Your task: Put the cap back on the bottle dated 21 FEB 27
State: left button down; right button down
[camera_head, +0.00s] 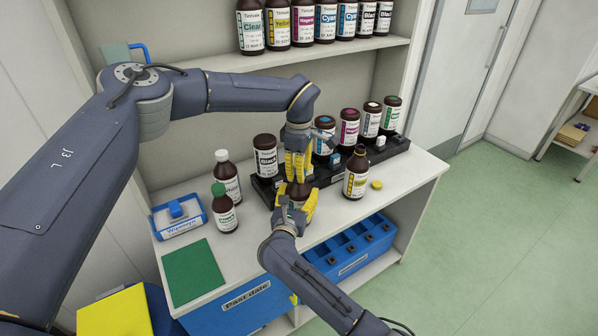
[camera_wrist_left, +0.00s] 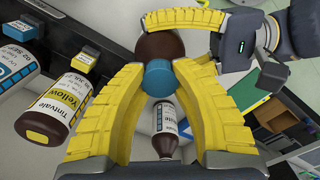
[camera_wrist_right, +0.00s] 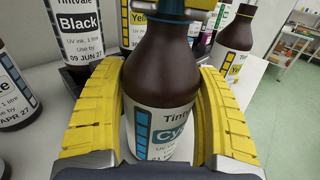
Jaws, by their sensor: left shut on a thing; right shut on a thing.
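My left gripper (camera_wrist_left: 156,80) is shut on a blue cap (camera_wrist_left: 158,78) directly above that bottle's top. I cannot tell whether the cap is seated on the neck. In the head view, the left gripper (camera_head: 298,160) is just above the right gripper (camera_head: 296,203). A Yellow bottle (camera_head: 355,175) stands capless on the counter to the right, with a yellow cap (camera_head: 376,184) beside it.
A black rack (camera_head: 330,172) behind the grippers holds several bottles, including Black (camera_head: 265,158), dated 09 JUN 27. Two bottles, one green-capped (camera_head: 224,212), stand left, near a blue wipes box (camera_head: 180,216) and a green mat (camera_head: 194,273). A blue bin (camera_head: 235,310) is below.

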pick_arm(q)
jog(key=shift+m, duration=1.1)
jog(key=c, duration=1.1)
grip_release()
jog(key=shift+r, duration=0.1)
